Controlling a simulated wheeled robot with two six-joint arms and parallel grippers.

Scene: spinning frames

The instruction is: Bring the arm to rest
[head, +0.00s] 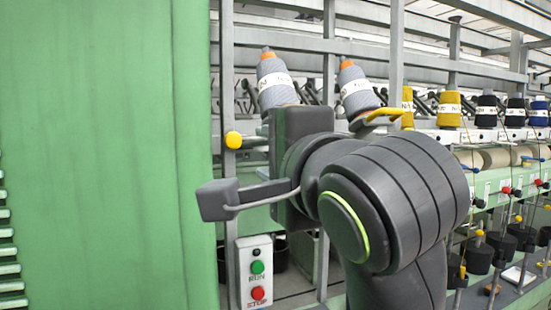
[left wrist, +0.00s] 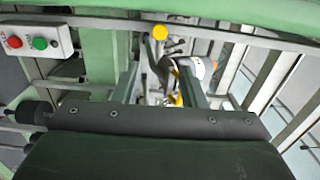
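My left arm (head: 390,200) fills the middle of the head view, bent and raised in front of the spinning frame. Its gripper points away from the head camera, so the fingertips are mostly hidden there behind the dark wrist parts. In the left wrist view the two fingers of my left gripper (left wrist: 160,78) stand apart with nothing held between them. Beyond them, a grey bobbin with a white band (left wrist: 203,68) shows near the right finger. My right arm and gripper are in neither view.
A green panel (head: 105,150) stands close on the left. Two grey bobbins (head: 274,85) (head: 357,90) sit tilted behind my arm. A yellow knob (head: 233,140) and a RUN/STOP box (head: 255,272) are near the panel's edge. Yellow and dark bobbins (head: 449,109) line the right.

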